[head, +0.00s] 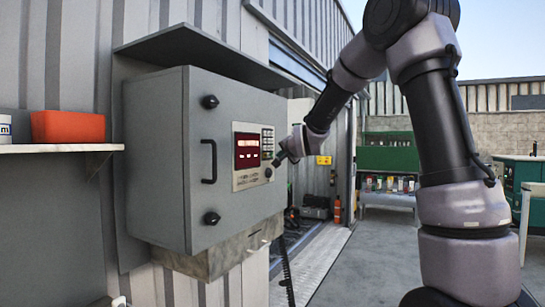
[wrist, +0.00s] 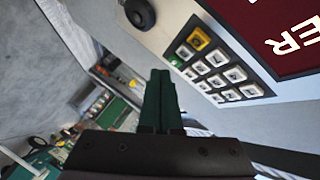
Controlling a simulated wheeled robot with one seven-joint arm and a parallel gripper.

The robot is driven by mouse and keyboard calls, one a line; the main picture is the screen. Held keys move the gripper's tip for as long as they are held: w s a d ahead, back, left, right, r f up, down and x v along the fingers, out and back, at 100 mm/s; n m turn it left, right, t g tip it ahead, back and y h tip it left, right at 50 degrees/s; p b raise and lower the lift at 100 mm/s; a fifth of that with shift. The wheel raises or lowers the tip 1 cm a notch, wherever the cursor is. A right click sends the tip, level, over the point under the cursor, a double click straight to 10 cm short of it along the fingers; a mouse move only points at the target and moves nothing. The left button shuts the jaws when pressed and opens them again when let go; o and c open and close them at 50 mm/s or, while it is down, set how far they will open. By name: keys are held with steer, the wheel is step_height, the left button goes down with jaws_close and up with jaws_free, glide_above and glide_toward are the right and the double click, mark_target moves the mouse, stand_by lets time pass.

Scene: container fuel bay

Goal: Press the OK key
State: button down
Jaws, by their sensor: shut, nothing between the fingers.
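A keypad (head: 267,140) sits beside a red display (head: 247,147) on the front of a grey cabinet (head: 158,165). In the wrist view the keypad shows several white keys (wrist: 217,57), a yellow key (wrist: 198,39) and a green key (wrist: 175,61) at one corner. I cannot read an OK label on any key. My gripper (head: 280,159) is in front of the panel, by the keypad's lower right. In the wrist view my gripper (wrist: 160,75) has its dark green fingers together and empty, with the tips near the green key. I cannot tell whether they touch it.
A black knob (wrist: 140,13) protrudes from the panel near the fingertips. The cabinet has a black handle (head: 209,161) and a canopy (head: 205,55) above. A shelf (head: 62,148) with a red bin (head: 68,126) is at left. Open floor (head: 360,265) lies right of the cabinet.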

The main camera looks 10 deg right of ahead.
steer(key=shift+w+a, duration=0.25)
steer(key=shift+a, duration=0.1)
steer(key=shift+w+a, duration=0.2)
steer(key=shift+a, duration=0.1)
stand_by(0.8)
steer(key=shift+d, duration=0.1)
steer(key=shift+s+d, duration=0.45)
steer(key=shift+d, duration=0.1)
steer(key=shift+d, duration=0.1)
steer(key=shift+s+d, duration=0.75)
steer(key=shift+d, duration=0.2)
steer(key=shift+s+d, duration=0.7)
steer(key=shift+d, duration=0.25)
steer(key=s+d, duration=0.4)
steer(key=d, duration=0.1)
steer(key=shift+d, duration=0.35)
